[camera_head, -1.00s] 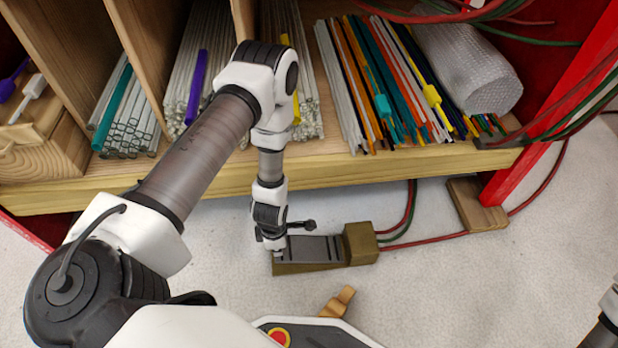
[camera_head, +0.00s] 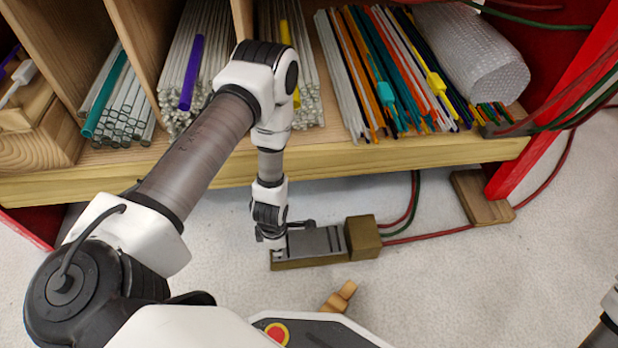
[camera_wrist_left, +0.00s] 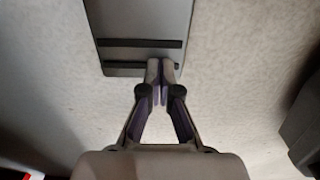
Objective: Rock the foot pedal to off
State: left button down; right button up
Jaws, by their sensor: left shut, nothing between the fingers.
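The foot pedal is on the pale floor below the shelf, with a grey ribbed plate (camera_head: 318,241) in a brass-brown base (camera_head: 310,263) and a block (camera_head: 363,237) at its right end. My left gripper (camera_head: 279,254) points down at the pedal's left end. In the left wrist view, its shut, empty fingers (camera_wrist_left: 160,68) overlap the near edge of the grey plate (camera_wrist_left: 140,22), beside its dark ribs. I cannot tell whether the tips touch or press the plate, and its tilt is hard to read.
A wooden shelf (camera_head: 330,160) with glass rods overhangs behind the pedal. Red and green cables (camera_head: 425,235) run from the block past a wood piece (camera_head: 480,198). A small wooden piece (camera_head: 339,297) shows in front.

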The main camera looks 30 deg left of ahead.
pick_arm(q)
jog(key=shift+f+b, duration=0.7)
jog(key=shift+f, duration=0.15)
notch_tip(320, 180, up, 10)
jog(key=p, duration=0.7)
jog(key=shift+r, duration=0.1)
